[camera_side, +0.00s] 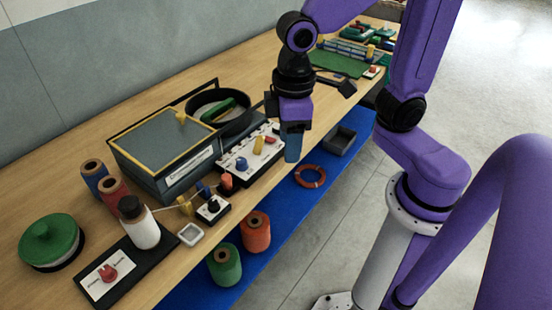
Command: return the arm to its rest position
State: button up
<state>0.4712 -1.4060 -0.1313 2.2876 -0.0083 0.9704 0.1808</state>
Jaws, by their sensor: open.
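My purple and black arm rises from its base at the right and reaches left over the workbench (75,148). My gripper (292,150) points down beside the bench's front edge, near the right end of a white panel (236,166) with coloured knobs. Its jaws are open. A blue-grey finger shows, and I see nothing held. Whether the fingertips touch anything is hard to tell from this angle.
A grey box (165,142) with a yellow-edged lid and a black pan (233,122) stand behind the panel. A white bottle (140,228), a green-lidded tin (48,240) and spools stand at left. A blue lower shelf (283,210) holds spools, an orange ring (310,177) and a grey tray (341,140).

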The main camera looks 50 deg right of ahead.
jog(key=s+d+f+n, duration=0.1)
jog(key=s+d+n, duration=0.3)
jog(key=s+d, duration=0.3)
jog(key=shift+s+f, duration=0.35)
jog(key=shift+s, duration=0.85)
jog(key=shift+c, duration=0.4)
